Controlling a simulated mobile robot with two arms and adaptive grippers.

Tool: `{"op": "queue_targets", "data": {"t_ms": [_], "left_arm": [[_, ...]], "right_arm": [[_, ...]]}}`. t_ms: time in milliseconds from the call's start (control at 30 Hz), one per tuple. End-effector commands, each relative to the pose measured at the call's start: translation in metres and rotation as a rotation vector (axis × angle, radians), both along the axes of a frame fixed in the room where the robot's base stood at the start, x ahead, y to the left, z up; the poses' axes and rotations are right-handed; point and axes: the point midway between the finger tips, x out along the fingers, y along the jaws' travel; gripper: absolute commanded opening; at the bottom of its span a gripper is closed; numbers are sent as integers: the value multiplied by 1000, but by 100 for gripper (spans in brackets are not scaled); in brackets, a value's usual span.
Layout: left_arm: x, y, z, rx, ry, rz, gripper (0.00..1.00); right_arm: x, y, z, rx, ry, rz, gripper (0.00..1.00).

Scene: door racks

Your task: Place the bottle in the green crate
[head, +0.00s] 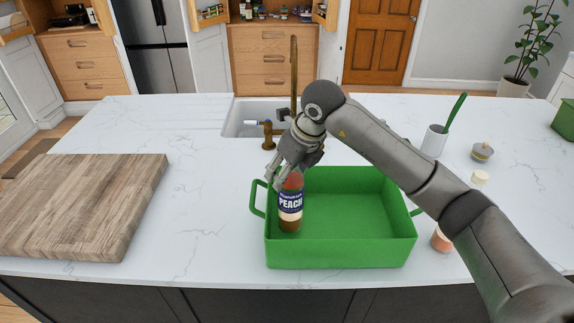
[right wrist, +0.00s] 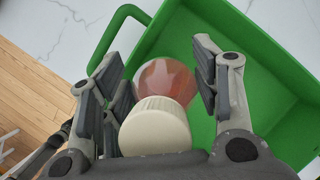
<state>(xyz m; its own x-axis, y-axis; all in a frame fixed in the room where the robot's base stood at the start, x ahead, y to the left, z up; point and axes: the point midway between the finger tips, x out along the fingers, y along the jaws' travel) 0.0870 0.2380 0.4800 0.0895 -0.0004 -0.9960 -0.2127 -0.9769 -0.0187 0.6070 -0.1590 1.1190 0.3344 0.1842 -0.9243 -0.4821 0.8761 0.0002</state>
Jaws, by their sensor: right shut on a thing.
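The bottle (head: 290,208) has a dark label reading PEACH and an orange-brown body. It stands roughly upright inside the left part of the green crate (head: 342,254). My right gripper (head: 283,180) is around its top from above. In the right wrist view the bottle's cream cap (right wrist: 157,126) and round body lie between the fingers of the gripper (right wrist: 155,68), which is shut on the bottle. The crate's left handle and inside (right wrist: 268,75) also show there. I cannot tell whether the bottle's base touches the crate floor. My left gripper is not in view.
A wooden board (head: 85,200) lies on the left of the white counter. The sink and brass tap (head: 268,135) are behind the crate. A white cup (head: 434,141), a small lidded jar (head: 482,152) and an orange item (head: 441,239) are at the right. The crate's right part is empty.

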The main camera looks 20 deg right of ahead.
Motion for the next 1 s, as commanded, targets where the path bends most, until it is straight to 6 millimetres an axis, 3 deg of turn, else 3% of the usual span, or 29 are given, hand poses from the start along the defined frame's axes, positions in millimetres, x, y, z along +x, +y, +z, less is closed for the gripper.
{"op": "queue_targets", "data": {"t_ms": [433, 467, 500, 633, 1000], "left_arm": [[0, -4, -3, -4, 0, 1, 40], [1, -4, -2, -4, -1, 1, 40], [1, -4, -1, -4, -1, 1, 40], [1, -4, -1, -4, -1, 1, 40], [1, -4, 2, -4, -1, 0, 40]], "right_arm": [[1, 0, -7, 0, -4, -1, 0], [0, 0, -7, 0, -1, 0, 59], [0, 0, -6, 0, -1, 0, 64], [0, 0, -6, 0, -1, 0, 78], [0, 0, -3, 0, -1, -1, 78]]}}
